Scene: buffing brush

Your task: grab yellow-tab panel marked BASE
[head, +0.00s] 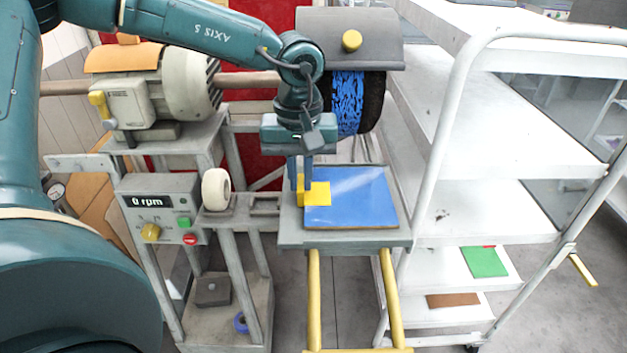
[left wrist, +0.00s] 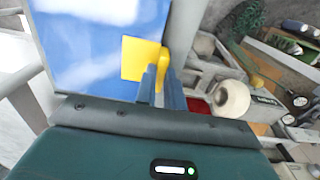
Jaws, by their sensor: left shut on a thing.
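A blue panel (head: 350,196) with a yellow tab (head: 318,194) at its left edge lies flat on a grey tray (head: 290,237). No BASE marking is readable on it. My left gripper (head: 303,190) points down over the tab end and is shut on the yellow tab. In the left wrist view the fingers (left wrist: 158,85) meet at the yellow tab (left wrist: 142,58), beside the blue panel (left wrist: 95,45). My right gripper is not in view.
Above the tray stands a buffing machine with a blue brush (head: 350,100) under a grey hood (head: 350,40). A control box (head: 160,208) reading 0 rpm is at the left. A white shelf cart (head: 490,205) at the right holds a green panel (head: 484,261) and a brown panel (head: 452,299).

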